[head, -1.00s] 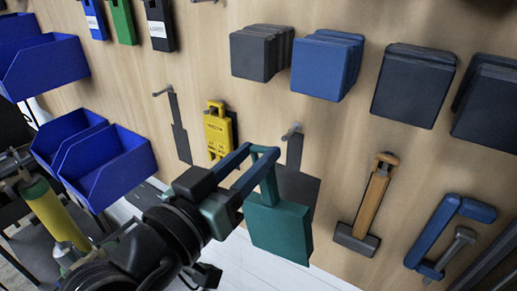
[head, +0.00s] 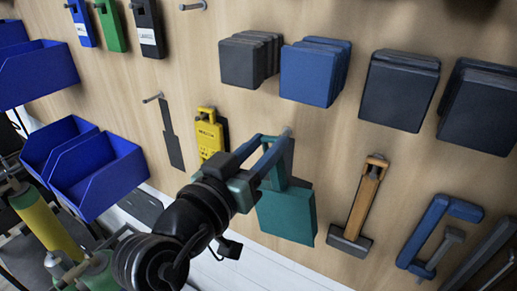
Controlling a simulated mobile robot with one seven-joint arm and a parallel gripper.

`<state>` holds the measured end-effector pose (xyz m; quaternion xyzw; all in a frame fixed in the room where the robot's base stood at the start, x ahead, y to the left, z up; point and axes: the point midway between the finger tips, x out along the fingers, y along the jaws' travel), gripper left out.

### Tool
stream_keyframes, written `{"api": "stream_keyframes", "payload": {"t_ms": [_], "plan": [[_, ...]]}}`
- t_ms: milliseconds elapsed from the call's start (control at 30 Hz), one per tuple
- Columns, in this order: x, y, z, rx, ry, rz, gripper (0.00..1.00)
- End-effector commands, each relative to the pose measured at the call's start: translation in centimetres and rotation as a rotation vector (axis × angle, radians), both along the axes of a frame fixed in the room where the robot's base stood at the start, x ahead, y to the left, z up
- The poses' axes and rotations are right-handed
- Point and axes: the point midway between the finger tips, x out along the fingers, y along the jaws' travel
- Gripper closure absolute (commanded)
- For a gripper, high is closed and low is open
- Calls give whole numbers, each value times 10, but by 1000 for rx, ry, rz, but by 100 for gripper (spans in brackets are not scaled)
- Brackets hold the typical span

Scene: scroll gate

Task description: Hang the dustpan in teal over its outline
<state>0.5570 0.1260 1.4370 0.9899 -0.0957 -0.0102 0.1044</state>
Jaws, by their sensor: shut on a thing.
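The teal dustpan (head: 287,212) hangs down from my gripper (head: 270,150), which is shut on the upper part of its handle. The pan is in front of the wooden pegboard and overlaps its dark outline (head: 290,163), most of which is hidden behind the dustpan and my gripper. A metal peg (head: 288,131) shows at the top of that outline, close to my fingertips. I cannot tell whether the handle's top touches the peg.
A yellow tool (head: 208,136) hangs left of my gripper, and an orange-handled tool (head: 362,200) hangs to the right. An empty dark outline (head: 171,138) with a peg is further left. Blue bins (head: 95,165) stand at the left. Dark and blue blocks (head: 311,73) project from the board above.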

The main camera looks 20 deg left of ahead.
Motion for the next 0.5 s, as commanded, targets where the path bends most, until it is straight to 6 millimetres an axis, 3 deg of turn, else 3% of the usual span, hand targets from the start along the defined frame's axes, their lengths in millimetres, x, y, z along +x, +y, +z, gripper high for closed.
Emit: {"api": "stream_keyframes", "payload": {"t_ms": [500], "plan": [[31, -6, 0, 2, -1, 0, 100]]}}
